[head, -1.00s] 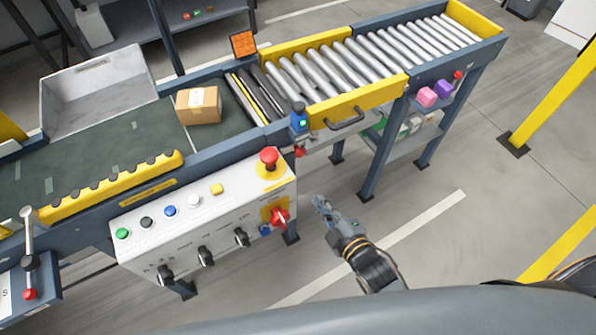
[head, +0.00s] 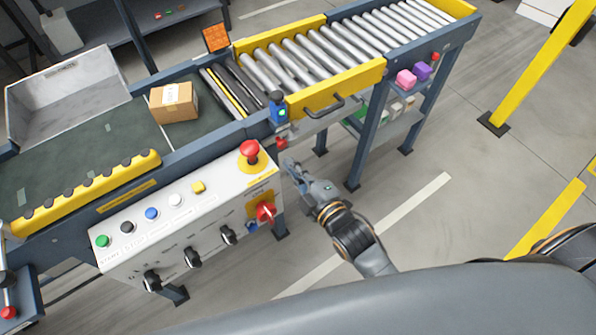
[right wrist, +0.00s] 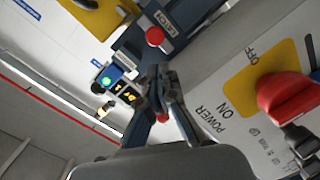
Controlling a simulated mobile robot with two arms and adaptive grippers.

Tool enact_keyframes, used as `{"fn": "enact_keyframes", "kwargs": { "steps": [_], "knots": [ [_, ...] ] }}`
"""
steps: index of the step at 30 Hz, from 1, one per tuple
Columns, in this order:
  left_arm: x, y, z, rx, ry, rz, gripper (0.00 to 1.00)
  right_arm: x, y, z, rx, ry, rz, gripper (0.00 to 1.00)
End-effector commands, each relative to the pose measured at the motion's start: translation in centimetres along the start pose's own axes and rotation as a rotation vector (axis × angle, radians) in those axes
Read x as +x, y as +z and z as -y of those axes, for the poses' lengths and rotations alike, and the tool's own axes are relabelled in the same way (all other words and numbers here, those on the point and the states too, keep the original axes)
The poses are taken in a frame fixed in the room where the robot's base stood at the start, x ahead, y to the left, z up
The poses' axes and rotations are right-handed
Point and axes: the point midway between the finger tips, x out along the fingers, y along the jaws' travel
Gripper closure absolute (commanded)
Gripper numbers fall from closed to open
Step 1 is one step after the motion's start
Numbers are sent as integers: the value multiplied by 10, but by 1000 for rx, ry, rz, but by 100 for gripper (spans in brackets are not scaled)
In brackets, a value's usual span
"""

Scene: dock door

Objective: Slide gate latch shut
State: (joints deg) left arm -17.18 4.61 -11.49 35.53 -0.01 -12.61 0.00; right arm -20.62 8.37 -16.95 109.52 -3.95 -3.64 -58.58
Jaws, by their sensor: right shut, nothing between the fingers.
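The gate (head: 340,86) is the yellow-sided roller section with a dark handle (head: 325,106). A small red latch knob (head: 281,143) is under the blue post at its near left corner. In the right wrist view a red knob (right wrist: 154,36) sits beside a LATCH label (right wrist: 168,22) on a dark rail. My right gripper (head: 290,165) is shut and empty, just below the latch knob in the head view. In the right wrist view its fingertips (right wrist: 161,70) are apart from the knob. A second red spot shows between the finger links, unclear. My left gripper is out of view.
The control panel (head: 130,215) stands left of my right gripper, with a red rotary switch (head: 266,212) and a red mushroom button (head: 250,151) close by. A blue sensor (head: 278,108) is above the latch. A cardboard box (head: 174,102) lies on the belt.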

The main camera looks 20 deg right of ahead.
Motion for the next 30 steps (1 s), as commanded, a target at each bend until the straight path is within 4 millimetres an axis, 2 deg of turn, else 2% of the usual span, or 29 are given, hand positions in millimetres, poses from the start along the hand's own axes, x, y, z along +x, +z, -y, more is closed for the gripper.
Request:
{"fn": "enact_keyframes", "kwargs": {
  "steps": [3,10,23,26,30],
  "knots": [
    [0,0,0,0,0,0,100,23,-1,-1,1,2,-2,100],
    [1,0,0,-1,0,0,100,50,0,0,1,0,-1,100],
    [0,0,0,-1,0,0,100,54,0,0,1,-1,0,100],
    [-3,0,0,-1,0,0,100,54,7,-4,-3,-1,0,100],
    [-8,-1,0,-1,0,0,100,55,25,-14,-5,-2,0,100]
  ]
}}
